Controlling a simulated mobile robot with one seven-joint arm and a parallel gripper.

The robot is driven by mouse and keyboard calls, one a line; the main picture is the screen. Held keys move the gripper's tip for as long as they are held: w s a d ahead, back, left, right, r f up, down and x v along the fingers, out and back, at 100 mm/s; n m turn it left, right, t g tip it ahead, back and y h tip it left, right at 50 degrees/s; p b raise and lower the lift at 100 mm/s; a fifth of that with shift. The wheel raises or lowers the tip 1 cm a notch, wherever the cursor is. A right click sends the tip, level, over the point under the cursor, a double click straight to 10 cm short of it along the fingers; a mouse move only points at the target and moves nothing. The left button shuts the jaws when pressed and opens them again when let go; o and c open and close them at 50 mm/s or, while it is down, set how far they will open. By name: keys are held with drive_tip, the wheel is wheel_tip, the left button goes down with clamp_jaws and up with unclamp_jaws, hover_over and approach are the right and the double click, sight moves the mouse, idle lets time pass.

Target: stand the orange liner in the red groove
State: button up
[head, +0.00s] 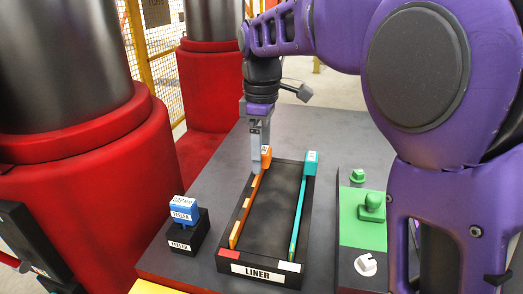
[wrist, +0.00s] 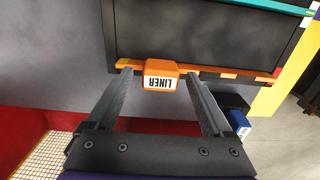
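The orange liner (head: 245,212) is a long thin strip with an orange head block marked LINER. It lies along the left side of the black LINER tray (head: 262,187); its head block is at the far end. A red patch (head: 229,253) marks the tray's near left end by the strip's near end; I cannot make out the groove itself. My gripper (head: 257,168) is down at the head block. In the wrist view my gripper (wrist: 160,73) is open, a finger on each side of the head block (wrist: 160,77), with gaps between.
A teal liner (head: 298,215) lies along the tray's right side, near a white patch (head: 289,266). A blue-topped block (head: 184,210) on a black stand is left of the tray. A green panel (head: 362,229) with knobs stands right. Red-based columns (head: 95,185) stand left.

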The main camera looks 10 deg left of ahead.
wheel_tip(320, 180, up, 24)
drive_tip(key=p, duration=0.4)
drive_tip(key=shift+r, duration=0.15)
idle(0.8)
